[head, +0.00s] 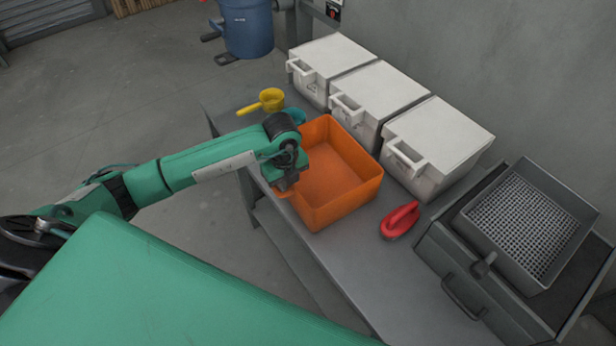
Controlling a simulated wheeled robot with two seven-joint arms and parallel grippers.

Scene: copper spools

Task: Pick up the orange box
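An orange box (345,205), open at the top and seemingly empty, sits on the grey table (400,290). My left gripper (284,186) is at the box's left side, by its near-left rim. The arm above it hides most of the fingers, so I cannot tell whether they are open, shut or touching the rim. My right gripper is not in view.
Three white lidded bins (372,97) stand in a row behind the box. A red-handled tool (400,220) lies to its right, near a grey case with a mesh tray (535,220). A yellow scoop (270,99) and a teal item (293,115) are at the far left.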

